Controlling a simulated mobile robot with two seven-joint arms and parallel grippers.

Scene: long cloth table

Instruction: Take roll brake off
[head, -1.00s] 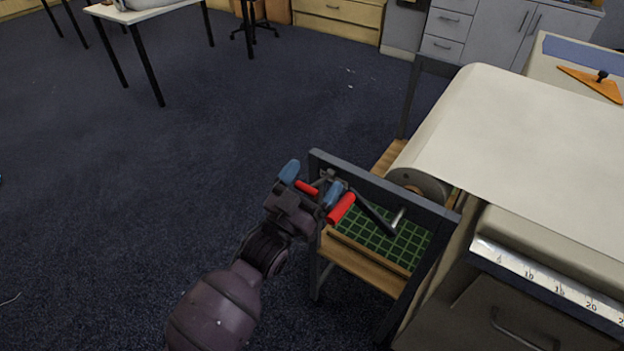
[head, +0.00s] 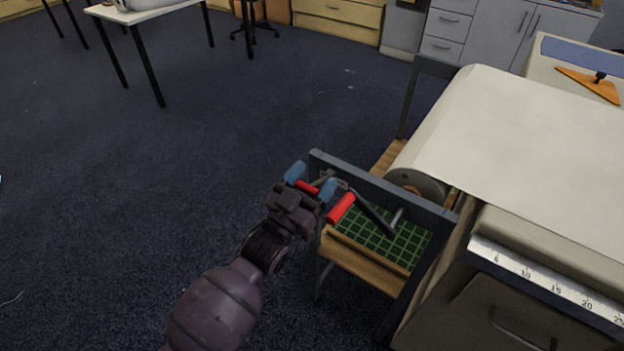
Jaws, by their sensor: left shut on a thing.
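The cloth roll (head: 425,186) lies in a dark metal frame (head: 385,184) at the table's end. A small red grip (head: 307,187), which looks like the brake lever's handle, sits at the frame's upper left corner. My left gripper (head: 311,182), with blue fingertips, is shut on this red grip. The fingers hide part of it, and I cannot tell the lever's exact angle. A second, larger red handle (head: 341,208) with a dark crank arm (head: 372,213) is just right of and below the fingers, close to them. My right gripper is not in view.
Pale cloth (head: 530,125) runs from the roll over the table. A metal ruler (head: 545,284) edges the table at lower right. A wooden shelf with a green gridded mat (head: 385,238) is under the roll. The floor (head: 150,190) to the left is clear.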

